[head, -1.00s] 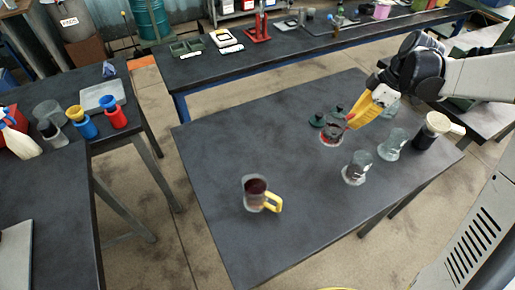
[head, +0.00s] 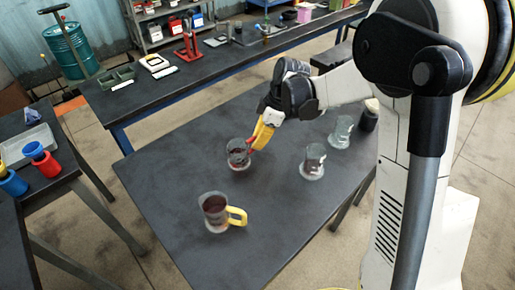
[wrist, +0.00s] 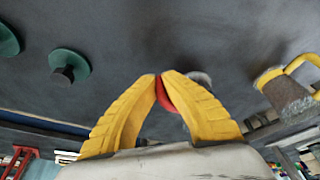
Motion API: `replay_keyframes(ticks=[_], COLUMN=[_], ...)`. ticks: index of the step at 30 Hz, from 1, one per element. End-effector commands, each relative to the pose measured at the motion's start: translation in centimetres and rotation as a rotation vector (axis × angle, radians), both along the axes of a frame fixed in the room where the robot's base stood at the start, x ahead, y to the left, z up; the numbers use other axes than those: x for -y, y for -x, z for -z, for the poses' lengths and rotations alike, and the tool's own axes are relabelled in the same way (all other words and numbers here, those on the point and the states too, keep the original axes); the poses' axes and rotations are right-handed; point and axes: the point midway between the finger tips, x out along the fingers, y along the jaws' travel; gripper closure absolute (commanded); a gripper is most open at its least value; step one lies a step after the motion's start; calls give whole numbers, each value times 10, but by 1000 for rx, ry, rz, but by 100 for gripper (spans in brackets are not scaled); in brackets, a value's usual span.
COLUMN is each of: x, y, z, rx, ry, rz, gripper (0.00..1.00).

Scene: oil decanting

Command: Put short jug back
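A short clear jug (head: 238,155) with a red handle and dark contents is left of my gripper (head: 259,138) in the head view. My yellow fingers are closed on its red handle, which shows between the fingertips (wrist: 165,92) in the wrist view. The jug body is mostly hidden behind the fingers there. I cannot tell whether its base touches the table. A taller jug (head: 213,213) with a yellow handle and dark red liquid stands nearer the front of the dark table (head: 190,160).
Two glass vessels (head: 313,162) (head: 341,132) and a dark jar (head: 369,115) stand on the right of the table. The table's left part is clear.

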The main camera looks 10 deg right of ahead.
Motion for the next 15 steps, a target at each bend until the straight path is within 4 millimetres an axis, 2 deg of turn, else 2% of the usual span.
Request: replay_keyframes(ticks=[1, 4, 15], x=[0, 0, 0], y=[0, 0, 0], z=[12, 23, 26], rx=[0, 0, 0], ry=[0, 0, 0], rz=[0, 0, 0], gripper=[100, 100, 100])
